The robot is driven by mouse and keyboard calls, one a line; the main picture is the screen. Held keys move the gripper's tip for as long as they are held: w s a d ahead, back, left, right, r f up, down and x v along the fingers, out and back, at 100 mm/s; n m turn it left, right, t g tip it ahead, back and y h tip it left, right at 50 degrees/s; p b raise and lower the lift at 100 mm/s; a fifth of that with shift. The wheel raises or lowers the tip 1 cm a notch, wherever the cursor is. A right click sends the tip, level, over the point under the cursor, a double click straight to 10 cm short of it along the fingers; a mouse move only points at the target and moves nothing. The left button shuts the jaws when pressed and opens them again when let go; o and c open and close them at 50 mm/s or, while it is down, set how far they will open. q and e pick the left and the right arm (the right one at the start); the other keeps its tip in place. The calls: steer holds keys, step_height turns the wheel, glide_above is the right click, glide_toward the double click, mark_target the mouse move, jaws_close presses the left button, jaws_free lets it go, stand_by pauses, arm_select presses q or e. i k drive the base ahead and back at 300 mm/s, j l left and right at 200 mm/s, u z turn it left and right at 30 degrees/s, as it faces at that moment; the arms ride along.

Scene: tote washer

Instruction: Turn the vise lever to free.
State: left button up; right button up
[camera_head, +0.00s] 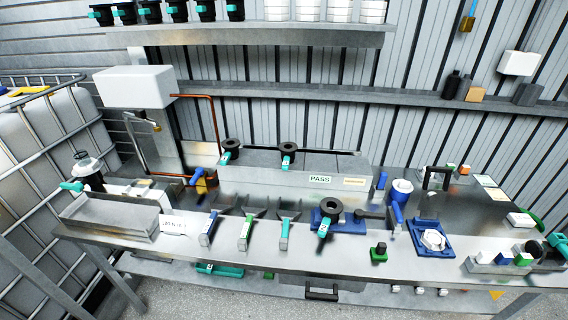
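I cannot pick out the vise with certainty. Neither of my grippers is in view, and nothing touches these fittings.
The steel bench (190,262) also holds a shallow tray (110,215), blue, green and teal handled tools, a blue fixture with a white hexagonal part (433,240) and a grey box marked PASS (260,175). A caged white tank (40,130) stands left.

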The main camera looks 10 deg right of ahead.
mark_target(359, 214)
steer(key=u, duration=0.25)
steer(key=i+j+z, duration=0.1)
steer(key=j, duration=0.25)
steer(key=j+z, duration=0.15)
steer(key=j, duration=0.15)
steer(key=z, duration=1.35)
